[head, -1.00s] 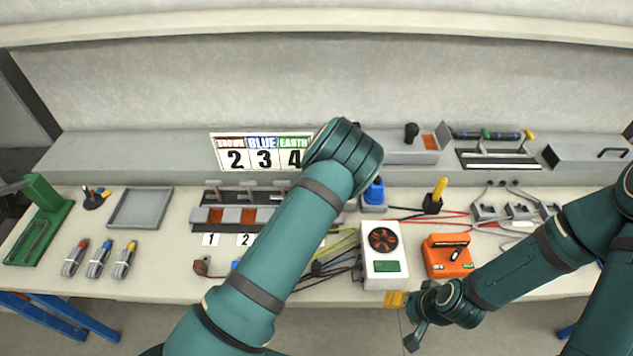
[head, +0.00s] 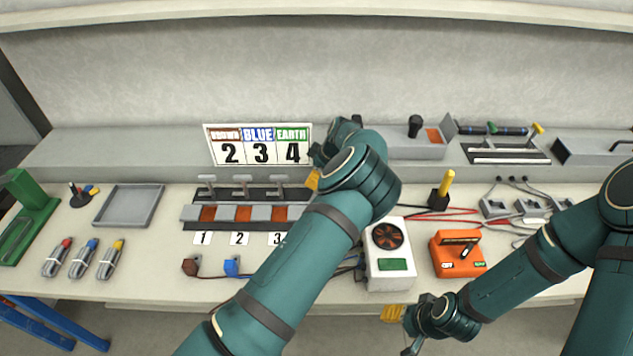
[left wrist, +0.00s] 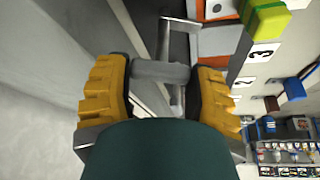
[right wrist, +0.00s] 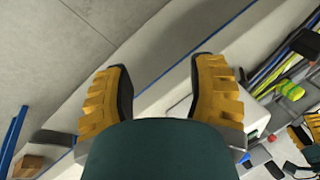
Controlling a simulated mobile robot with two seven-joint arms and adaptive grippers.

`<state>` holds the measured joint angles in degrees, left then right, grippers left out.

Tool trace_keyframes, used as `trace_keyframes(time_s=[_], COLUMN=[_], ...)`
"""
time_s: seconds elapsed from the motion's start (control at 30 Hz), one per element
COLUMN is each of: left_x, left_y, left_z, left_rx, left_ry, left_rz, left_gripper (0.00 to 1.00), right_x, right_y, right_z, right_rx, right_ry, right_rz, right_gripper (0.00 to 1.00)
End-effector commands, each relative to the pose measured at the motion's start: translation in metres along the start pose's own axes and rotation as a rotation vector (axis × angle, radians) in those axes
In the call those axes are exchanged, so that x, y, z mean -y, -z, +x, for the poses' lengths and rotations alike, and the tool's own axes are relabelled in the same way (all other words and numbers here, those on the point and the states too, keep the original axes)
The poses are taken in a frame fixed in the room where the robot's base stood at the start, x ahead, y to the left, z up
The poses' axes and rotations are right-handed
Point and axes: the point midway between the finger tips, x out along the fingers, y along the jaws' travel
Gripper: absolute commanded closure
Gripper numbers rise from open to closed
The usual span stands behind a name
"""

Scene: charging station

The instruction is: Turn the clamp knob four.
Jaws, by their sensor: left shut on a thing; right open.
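Three grey clamp knobs, one (head: 207,179), two (head: 242,179) and three (head: 279,179), stand in a row behind the terminal block (head: 225,225) in the head view. Clamp knob four is hidden there behind my left arm. My left gripper (head: 314,180) is at the right end of this row, mostly covered by its own wrist. In the left wrist view, my left gripper (left wrist: 163,80) is shut on a grey knob (left wrist: 160,72), clamp knob four by its place beyond label 3. My right gripper (head: 393,313) is open and empty, in front of the table edge.
A white sign (head: 258,145) stands behind the block. A green-yellow connector (left wrist: 268,20) is close to my left gripper. A white fan box (head: 388,277) and an orange tester (head: 458,254) stand right of my left arm. Brown (head: 191,266) and blue (head: 232,265) connectors lie in front.

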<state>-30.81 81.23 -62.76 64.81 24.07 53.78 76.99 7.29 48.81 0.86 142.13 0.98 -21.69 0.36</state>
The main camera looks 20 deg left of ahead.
Motion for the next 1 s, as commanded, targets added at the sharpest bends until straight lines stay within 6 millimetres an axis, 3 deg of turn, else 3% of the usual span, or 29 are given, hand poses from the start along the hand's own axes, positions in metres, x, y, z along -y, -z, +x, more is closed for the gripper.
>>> trace_keyframes(time_s=[0.5,1.0], left_x=[-0.001,-0.001], left_y=[0.0,0.0], left_z=[0.002,0.001], left_rx=[0.003,0.002], left_ry=[0.134,0.161], left_rz=[-0.323,-0.385], left_gripper=[0.79,0.79], right_x=[-0.009,-0.01], right_y=[-0.013,-0.015], right_z=[0.025,0.027], right_rx=[0.026,0.03], right_ry=[0.003,0.004], right_rz=[-0.008,-0.009], right_gripper=[0.43,0.43])
